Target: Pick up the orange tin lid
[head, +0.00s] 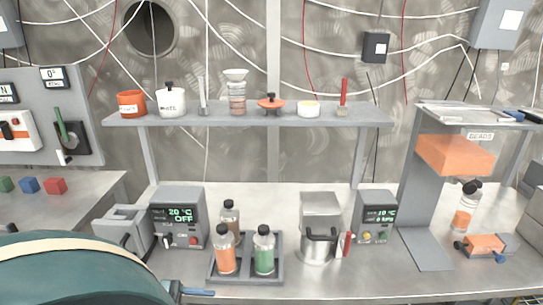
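The orange lid (271,103) with a dark knob lies on the raised grey shelf, right of the stacked cup (236,92) and left of a white bowl (308,108). An open-looking orange tin (131,104) with a white label stands at the shelf's left end. A white tin (171,101) with a dark knob on top stands beside it. A large teal rounded part of mine fills the lower left corner and hides the bench there.
The shelf (370,118) also holds upright tools (342,98). Below are two control boxes (179,220), a tray (245,278) of bottles and a steel pot (320,235). A stand with an orange block (455,154) rises at right. The shelf edge before the lid is clear.

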